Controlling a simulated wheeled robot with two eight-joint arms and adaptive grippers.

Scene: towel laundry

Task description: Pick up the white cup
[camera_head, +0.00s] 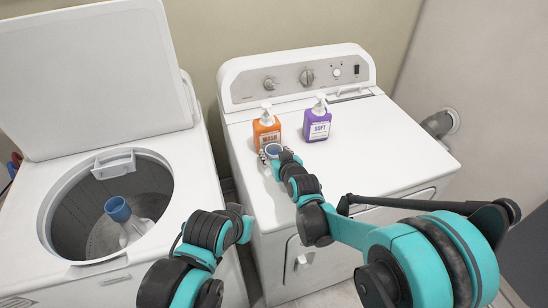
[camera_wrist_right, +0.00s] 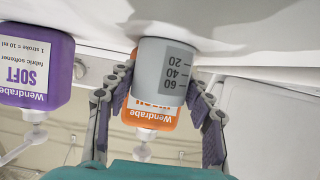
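The white cup (camera_wrist_right: 163,72) stands on the dryer top, just in front of the orange bottle. The cup appears upright and still at the dryer surface. Part of my left arm shows at lower centre in the head view, but its gripper does not show.
The orange wash bottle (camera_head: 266,128) and purple softener bottle (camera_head: 317,122) stand on the white dryer (camera_head: 385,135), close behind the cup. The open washer (camera_head: 185,165) stands at the left, with a blue-ended agitator (camera_head: 118,209). The dryer top at right is clear.

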